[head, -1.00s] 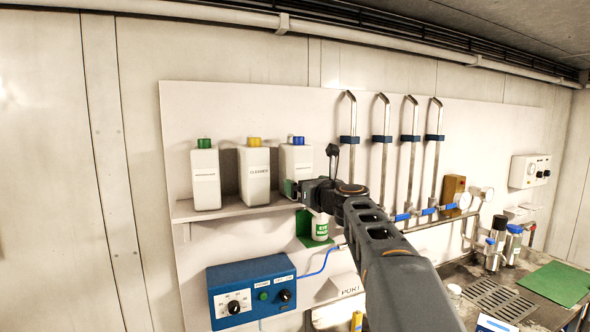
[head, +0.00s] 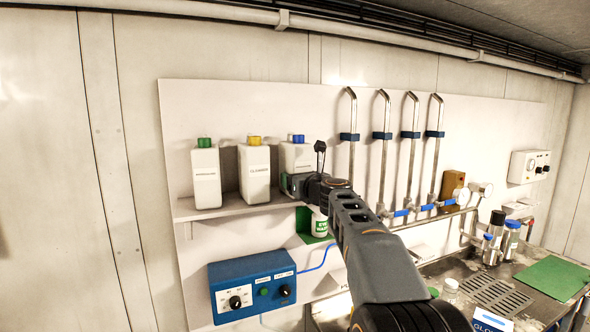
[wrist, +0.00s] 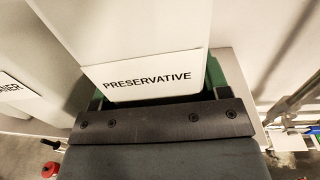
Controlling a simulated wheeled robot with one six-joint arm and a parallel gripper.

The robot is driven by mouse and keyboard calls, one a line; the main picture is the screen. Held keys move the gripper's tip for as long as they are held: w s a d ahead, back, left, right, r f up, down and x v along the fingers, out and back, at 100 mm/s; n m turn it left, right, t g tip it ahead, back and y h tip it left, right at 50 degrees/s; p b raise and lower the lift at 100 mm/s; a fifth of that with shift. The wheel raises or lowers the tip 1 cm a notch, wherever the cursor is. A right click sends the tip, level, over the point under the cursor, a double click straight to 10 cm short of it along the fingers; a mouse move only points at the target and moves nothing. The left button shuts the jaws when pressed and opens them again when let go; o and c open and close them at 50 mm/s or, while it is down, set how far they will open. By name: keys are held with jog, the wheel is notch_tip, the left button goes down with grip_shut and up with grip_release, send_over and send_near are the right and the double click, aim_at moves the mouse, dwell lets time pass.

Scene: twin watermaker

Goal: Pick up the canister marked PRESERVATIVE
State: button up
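The PRESERVATIVE canister (wrist: 150,72) is white with a black-lettered label and fills the upper middle of the wrist view. In the head view it appears to be the blue-capped canister (head: 297,157), upright at the right end of the shelf, its lower part hidden by my gripper. My gripper (wrist: 158,90) has green fingers, one at each side of the canister's lower part in the wrist view. The fingers look spread, with narrow dark gaps beside the canister; firm contact does not show.
A yellow-capped CLEANER canister (head: 254,173) stands close on the left, and a green-capped canister (head: 205,178) farther left. They share a narrow shelf (head: 235,208). A blue control box (head: 252,287) is below, and vertical pipes (head: 381,150) rise to the right.

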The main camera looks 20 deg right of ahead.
jog(key=c, duration=1.1)
jog(key=shift+o, duration=0.2)
jog(key=shift+r, duration=0.15)
jog(key=shift+r, duration=0.1)
